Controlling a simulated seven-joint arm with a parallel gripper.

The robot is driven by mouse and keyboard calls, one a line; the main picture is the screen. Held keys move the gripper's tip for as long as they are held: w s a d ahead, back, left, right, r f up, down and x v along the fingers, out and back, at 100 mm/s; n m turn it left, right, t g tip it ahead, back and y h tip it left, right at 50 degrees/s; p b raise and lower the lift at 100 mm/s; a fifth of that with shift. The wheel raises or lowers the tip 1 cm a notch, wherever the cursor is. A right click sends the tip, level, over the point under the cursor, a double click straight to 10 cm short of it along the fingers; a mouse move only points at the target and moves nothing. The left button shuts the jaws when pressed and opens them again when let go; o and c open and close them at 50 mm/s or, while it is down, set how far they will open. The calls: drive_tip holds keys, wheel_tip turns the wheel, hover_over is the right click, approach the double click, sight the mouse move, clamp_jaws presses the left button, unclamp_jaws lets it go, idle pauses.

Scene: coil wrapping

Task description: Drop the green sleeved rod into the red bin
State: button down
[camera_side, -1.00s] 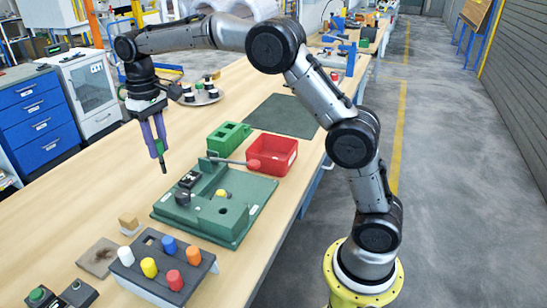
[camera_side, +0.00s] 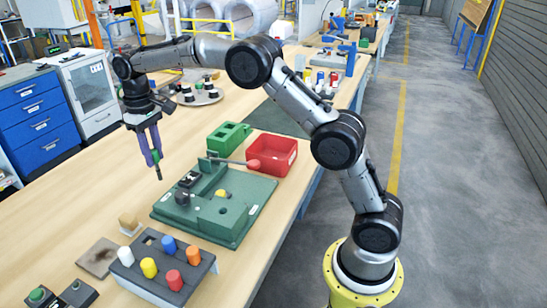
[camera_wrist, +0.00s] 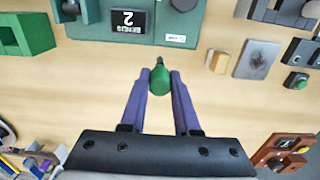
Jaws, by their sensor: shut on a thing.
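My gripper (camera_side: 152,158), with two purple fingers, is shut on the green sleeved rod (camera_side: 156,156). The rod hangs about upright above the bare bench, left of the green fixture, with its dark tip pointing down. In the wrist view the rod's green sleeve (camera_wrist: 159,82) sits between the fingertips (camera_wrist: 160,88); much of the rod is hidden. The red bin (camera_side: 287,169) stands to the right, behind the green fixture, well apart from my gripper. I do not make out the bin in the wrist view.
The green fixture (camera_side: 233,227) has a lever with a red knob (camera_side: 253,164) reaching toward the bin. A green block (camera_side: 225,137) stands left of the bin. A rack of coloured pegs (camera_side: 190,280) is in front. The bench (camera_side: 100,195) left of the fixture is clear.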

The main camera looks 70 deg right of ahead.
wheel_tip(320, 180, up, 5)
drive_tip(key=shift+w+r, duration=0.1)
drive_tip(key=s+d, duration=1)
drive_tip(key=d, duration=0.5)
drive_tip(key=s+d, duration=1)
drive_tip(key=d, duration=0.4)
drive_tip(key=shift+s+d+f, duration=0.1)
drive_tip(key=shift+f, duration=2.65)
drive_tip(key=shift+s+d+f, duration=0.1)
drive_tip(key=shift+f, duration=2.6)
drive_tip(key=c, duration=0.6)
unclamp_jaws()
drive_tip(key=shift+o, duration=0.2)
